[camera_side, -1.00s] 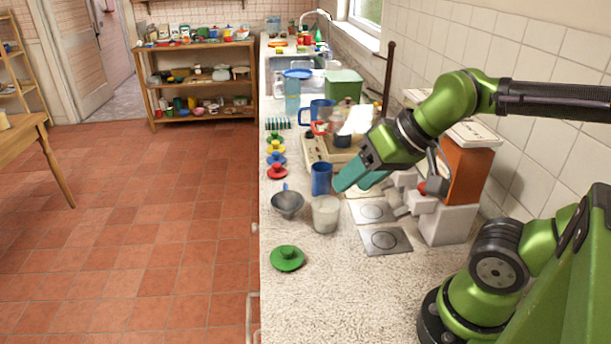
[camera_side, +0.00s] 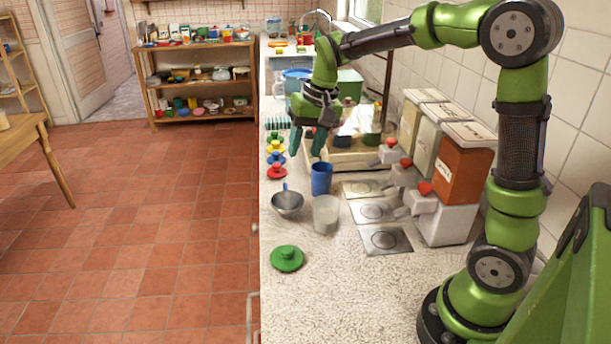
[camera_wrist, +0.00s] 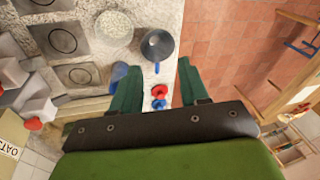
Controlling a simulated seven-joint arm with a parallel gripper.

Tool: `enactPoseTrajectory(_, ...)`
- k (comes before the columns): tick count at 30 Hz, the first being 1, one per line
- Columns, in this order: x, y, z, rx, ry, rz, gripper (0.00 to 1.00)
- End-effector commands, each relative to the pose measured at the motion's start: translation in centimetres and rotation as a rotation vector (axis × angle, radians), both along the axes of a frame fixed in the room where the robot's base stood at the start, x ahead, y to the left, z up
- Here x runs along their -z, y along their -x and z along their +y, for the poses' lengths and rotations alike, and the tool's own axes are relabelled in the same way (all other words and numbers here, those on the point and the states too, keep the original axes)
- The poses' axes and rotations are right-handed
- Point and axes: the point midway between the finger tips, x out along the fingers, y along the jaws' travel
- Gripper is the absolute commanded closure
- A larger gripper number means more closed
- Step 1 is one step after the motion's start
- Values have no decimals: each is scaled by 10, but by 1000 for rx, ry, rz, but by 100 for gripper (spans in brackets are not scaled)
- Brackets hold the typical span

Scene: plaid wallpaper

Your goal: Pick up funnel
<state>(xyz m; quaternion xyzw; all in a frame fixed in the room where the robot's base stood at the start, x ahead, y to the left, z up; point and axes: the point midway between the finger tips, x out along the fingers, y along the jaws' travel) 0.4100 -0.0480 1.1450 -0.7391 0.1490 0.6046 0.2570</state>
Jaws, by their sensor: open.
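The funnel (camera_side: 287,203) is a dark grey cone with a blue handle tab. It stands near the counter's left edge, beside a blue cup and a whitish cup. In the wrist view the funnel (camera_wrist: 157,45) shows from above, ahead of and between the fingertips, with its blue tab toward my gripper. My gripper (camera_side: 307,148) is open and empty, pointing down above the counter, behind the funnel and higher than it. In the wrist view my gripper (camera_wrist: 157,75) has its two green fingers spread apart, clear of the funnel.
A whitish cup (camera_side: 326,213) and a blue cup (camera_side: 321,179) stand close right of the funnel. Coloured lids, including a red one (camera_side: 277,171), line the counter's left edge. A green lid (camera_side: 287,258) lies in front. Dispensers (camera_side: 462,170) stand at the right.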

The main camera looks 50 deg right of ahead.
Motion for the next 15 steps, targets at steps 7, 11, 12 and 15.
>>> enactPoseTrajectory(7, 41, -77, -51, 113, 56, 174, 55)
enactPoseTrajectory(11, 48, -100, -64, 157, 81, 220, 55)
enactPoseTrajectory(12, 46, -104, -66, 167, 86, 225, 55)
enactPoseTrajectory(15, 30, -110, -66, 187, 87, 215, 55)
